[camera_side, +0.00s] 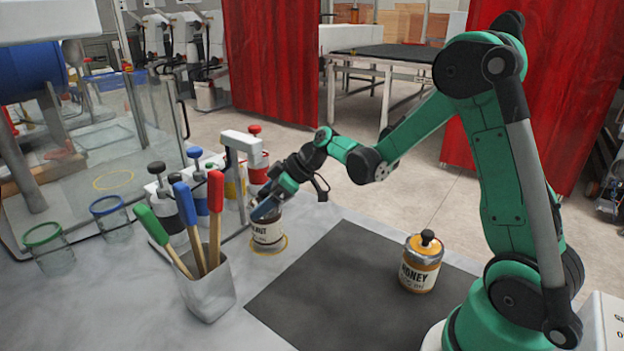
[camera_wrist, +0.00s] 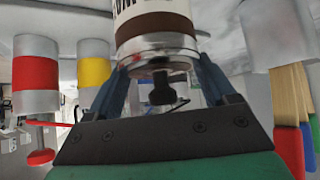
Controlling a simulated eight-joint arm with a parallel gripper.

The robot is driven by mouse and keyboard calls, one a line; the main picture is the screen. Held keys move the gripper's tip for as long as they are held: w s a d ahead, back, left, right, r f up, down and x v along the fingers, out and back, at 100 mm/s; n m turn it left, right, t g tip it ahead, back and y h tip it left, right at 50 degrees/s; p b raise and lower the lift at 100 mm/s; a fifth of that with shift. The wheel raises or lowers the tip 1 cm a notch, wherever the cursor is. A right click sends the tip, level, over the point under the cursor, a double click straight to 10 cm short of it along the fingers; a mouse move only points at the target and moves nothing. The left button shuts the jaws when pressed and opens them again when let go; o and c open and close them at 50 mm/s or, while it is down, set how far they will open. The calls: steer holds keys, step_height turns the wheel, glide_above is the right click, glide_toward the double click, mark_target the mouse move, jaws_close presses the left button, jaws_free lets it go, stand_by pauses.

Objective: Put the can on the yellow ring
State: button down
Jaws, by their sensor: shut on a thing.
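The can (camera_side: 268,232) has a pale label with dark bands, and its lettering is only partly readable. It stands about upright at the yellow ring (camera_side: 284,243) beside the dark mat. The ring shows around its lower edge. I cannot tell whether the can's base touches the table or is slightly above it. My gripper (camera_side: 266,207) reaches down from the upper right and is shut on the can's top. In the wrist view, the two blue fingers flank the metal lid and dark knob of the can (camera_wrist: 155,30).
An orange honey jar (camera_side: 421,265) stands on the dark mat (camera_side: 335,300). A grey cup (camera_side: 208,290) with colored-handled tools stands close to the left of the can. A rack of colored bottles (camera_side: 232,188) is just behind. Two glass jars (camera_side: 50,250) (camera_side: 113,222) stand further left.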

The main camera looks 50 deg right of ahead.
steer(key=shift+f, duration=0.4)
steer(key=shift+f, duration=0.1)
jaws_free()
steer(key=v, duration=1.2)
steer(key=s+a+f+m+h, duration=0.1)
steer(key=s+a+m+h, duration=0.4)
steer(key=s+a+m, duration=0.2)
steer(key=s+a, duration=0.1)
steer(key=a, duration=0.1)
steer(key=shift+s+a+f, duration=0.2)
steer(key=shift+a+f, duration=0.05)
steer(key=shift+f, duration=0.05)
